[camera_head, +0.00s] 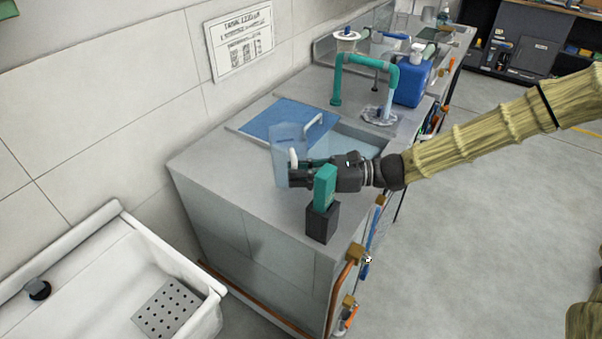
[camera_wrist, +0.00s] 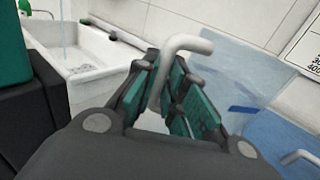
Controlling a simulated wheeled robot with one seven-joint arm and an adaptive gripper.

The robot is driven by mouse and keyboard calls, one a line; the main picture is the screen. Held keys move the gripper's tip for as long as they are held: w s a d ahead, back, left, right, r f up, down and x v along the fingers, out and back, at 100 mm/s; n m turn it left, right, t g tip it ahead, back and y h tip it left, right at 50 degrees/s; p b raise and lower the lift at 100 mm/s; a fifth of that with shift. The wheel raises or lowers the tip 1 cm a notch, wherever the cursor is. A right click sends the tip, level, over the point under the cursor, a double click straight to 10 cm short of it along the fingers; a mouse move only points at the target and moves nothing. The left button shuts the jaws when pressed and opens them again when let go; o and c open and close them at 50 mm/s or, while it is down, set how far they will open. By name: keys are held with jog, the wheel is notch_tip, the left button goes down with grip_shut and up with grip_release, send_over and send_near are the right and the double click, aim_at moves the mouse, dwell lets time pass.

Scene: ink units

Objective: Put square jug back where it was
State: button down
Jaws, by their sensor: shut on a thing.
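The square jug (camera_head: 290,152) is a translucent pale blue container with a white handle. In the head view it is upright over the left part of the steel counter, in front of the blue board. My gripper (camera_head: 297,172) is shut on the jug's handle. In the wrist view the white handle (camera_wrist: 183,46) stands between the green-padded fingers of my gripper (camera_wrist: 180,100). The jug's body shows there only as a faint bluish, see-through shape. I cannot tell whether the jug's base touches the counter.
The steel counter (camera_head: 215,160) has a blue board (camera_head: 262,122) with a white handle, a sink (camera_head: 360,142) with water and a green tap (camera_head: 338,78). A green and black block (camera_head: 322,220) stands near the front edge. A white basin (camera_head: 90,275) is at left.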

jog(key=shift+f, duration=0.2)
jog(key=c, duration=1.5)
grip_release()
jog(key=shift+r, duration=0.15)
jog(key=shift+d, duration=0.25)
jog(key=d, duration=0.7)
jog(key=d+b, duration=0.1)
jog(key=d, duration=0.3)
jog(key=shift+s+d, duration=0.25)
jog(key=shift+d, duration=0.05)
